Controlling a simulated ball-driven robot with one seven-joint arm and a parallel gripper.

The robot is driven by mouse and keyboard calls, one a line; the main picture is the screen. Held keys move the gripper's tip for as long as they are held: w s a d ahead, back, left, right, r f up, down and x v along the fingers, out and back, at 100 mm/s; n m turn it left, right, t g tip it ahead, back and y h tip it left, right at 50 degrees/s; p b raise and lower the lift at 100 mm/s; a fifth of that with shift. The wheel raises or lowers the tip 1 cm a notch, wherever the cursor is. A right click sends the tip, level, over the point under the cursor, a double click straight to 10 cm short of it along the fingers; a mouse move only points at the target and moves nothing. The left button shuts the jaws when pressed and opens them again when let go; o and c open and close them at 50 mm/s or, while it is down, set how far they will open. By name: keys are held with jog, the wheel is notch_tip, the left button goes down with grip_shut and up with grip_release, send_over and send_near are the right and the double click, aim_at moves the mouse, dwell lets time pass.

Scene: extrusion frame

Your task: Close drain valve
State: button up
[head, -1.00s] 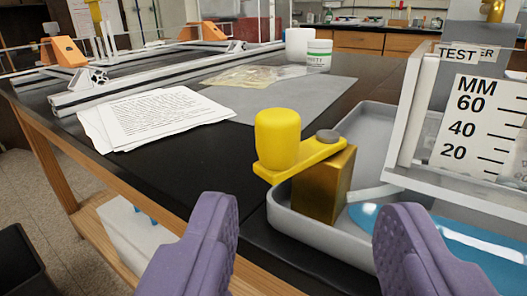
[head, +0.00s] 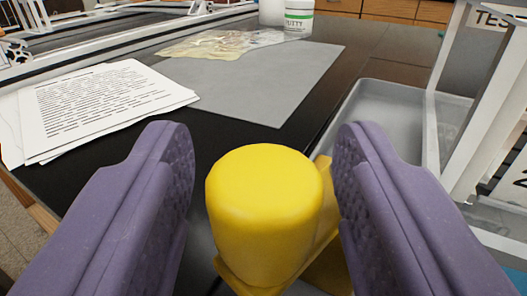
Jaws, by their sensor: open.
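The drain valve's yellow knob (head: 265,205) stands upright in the lower middle of the head view. Its yellow lever arm shows only in part behind and below the knob, and the brass valve body (head: 328,272) is mostly hidden. My gripper (head: 262,165) is open, with one purple finger on each side of the knob. There is a visible gap on the left side; on the right the finger is close to the knob and lever, and I cannot tell whether it touches.
A grey tray (head: 392,98) lies at the right, with a white-framed clear tank (head: 447,110) on it. Printed papers (head: 105,103) lie at the left. A grey mat (head: 265,85) and a putty jar (head: 298,18) are farther back.

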jog(key=c, duration=0.9)
jog(key=shift+c, duration=0.2)
jog(key=shift+a+h, duration=0.1)
jog(key=shift+h, duration=0.2)
jog(key=m+h+p, duration=0.1)
jog(key=w+m+h+p, duration=0.1)
jog(key=h, duration=0.1)
jog(key=a+m+g+h+p, duration=0.1)
jog(key=h, duration=0.1)
jog(key=shift+w+r+m, duration=0.15)
jog(key=shift+m, duration=0.25)
jog(key=m+g+h+p, duration=0.1)
jog(key=h, duration=0.1)
jog(key=w+m+g+h+p, duration=0.1)
jog(key=h, duration=0.1)
jog(key=shift+w+a+m, duration=0.1)
jog(key=shift+a+m, duration=0.05)
jog(key=shift+m, duration=0.25)
jog(key=m+g+h, duration=0.1)
jog(key=w+m+g+h+p, duration=0.1)
jog(key=m+g+h+p, duration=0.1)
jog(key=h, duration=0.1)
jog(key=shift+w+g, duration=0.3)
jog(key=shift+w+d+m+g+h, duration=0.1)
jog(key=shift+w+m+g+h, duration=0.25)
jog(key=shift+m+g+h, duration=0.5)
jog(key=shift+w+d+m+g+h, duration=0.1)
jog(key=shift+w+m+g+h, duration=0.3)
jog(key=shift+m+g, duration=0.85)
